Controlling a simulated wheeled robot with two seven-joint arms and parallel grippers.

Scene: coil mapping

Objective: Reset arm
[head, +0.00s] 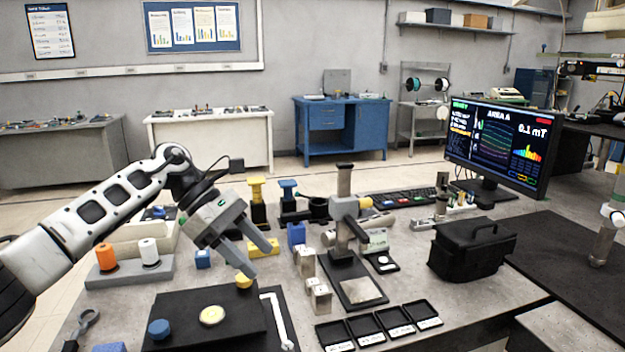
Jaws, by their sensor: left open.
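My left arm comes in from the left. Its gripper (262,262) is open, tilted down to the right, with nothing between its fingers. It hangs above the bench (445,312), over the back of a black plate (190,325). A yellow knob (244,281) shows just below the fingertips; I cannot tell the exact gap. A round cream disc (212,315) and a blue knob (159,329) are on the plate. My right gripper is not in view.
A black-based stand (344,215) rises right of the gripper, near small metal blocks (318,293). An orange spool (106,256) and a white spool (149,252) stand left. Several black trays (364,328), a black bag (472,250) and a monitor (503,143) are to the right.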

